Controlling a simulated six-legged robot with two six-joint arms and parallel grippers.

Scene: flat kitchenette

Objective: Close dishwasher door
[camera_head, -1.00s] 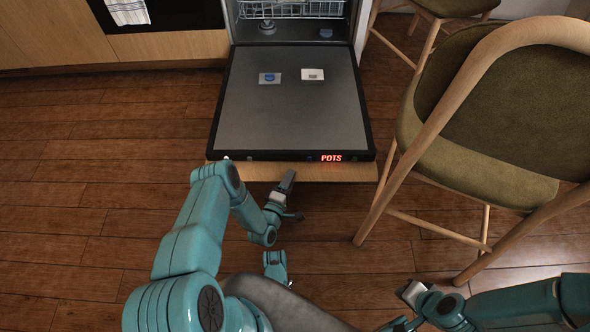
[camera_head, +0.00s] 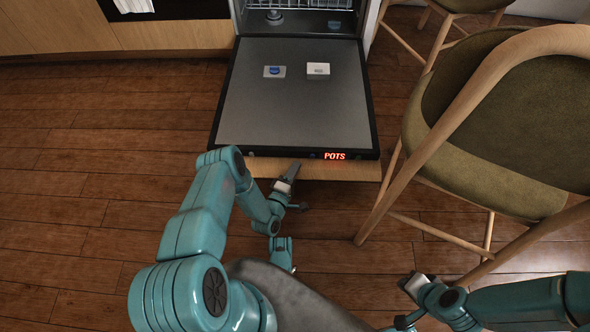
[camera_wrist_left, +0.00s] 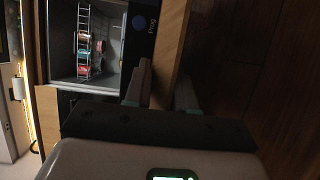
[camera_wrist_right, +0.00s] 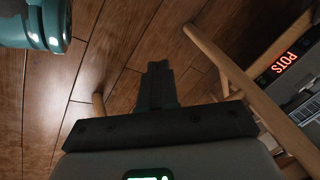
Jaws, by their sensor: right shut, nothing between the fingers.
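The dishwasher door (camera_head: 290,105) hangs open, lying about flat, with a dark inner face, a lit "POTS" display and a wooden front panel (camera_head: 345,171). The dishwasher's inside, with its racks (camera_head: 300,4), shows behind it. My left gripper (camera_head: 290,182) is at the door's near edge, around its middle. In the left wrist view its fingers (camera_wrist_left: 162,90) are apart, with the wooden panel's edge between them; whether they touch it, I cannot tell. My right gripper (camera_head: 411,284) is low at the right, away from the door, its fingers (camera_wrist_right: 157,85) together and empty.
A wooden chair with a green seat (camera_head: 490,175) stands close to the right of the door. Another chair (camera_head: 455,8) is behind it. Wooden cabinets (camera_head: 165,38) and a dark oven front with a towel (camera_head: 134,5) are at the left. Floor (camera_head: 90,150) left of the door is clear.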

